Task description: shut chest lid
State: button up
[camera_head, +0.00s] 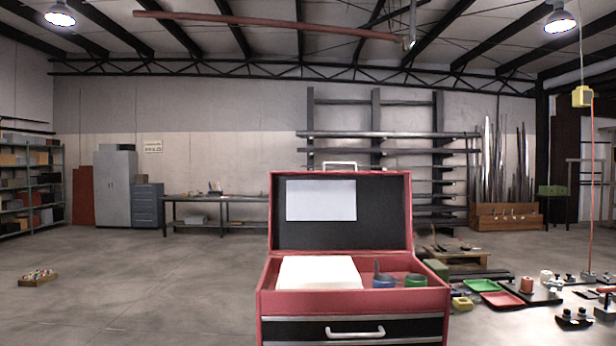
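A red chest (282,305) stands in front of me, a little right of the middle of the view. Its lid (300,235) is raised upright at the back, with a dark inner face and a pale sheet on it. A handle (339,165) sits on the lid's top edge. The open top tray holds a white block (319,271), a blue round item (383,281) and a green round item (415,280). A drawer with a light handle (355,332) shows on the chest's front. My gripper is not in view.
Several small items, including a green tray (481,285) and a red tray (503,299), lie to the right of the chest. A small box of items (38,278) sits on the floor at far left.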

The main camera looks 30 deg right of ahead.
aim_at(355, 213)
jog(key=u, duration=0.5)
jog(key=i, duration=3.2)
jog(key=z, duration=2.8)
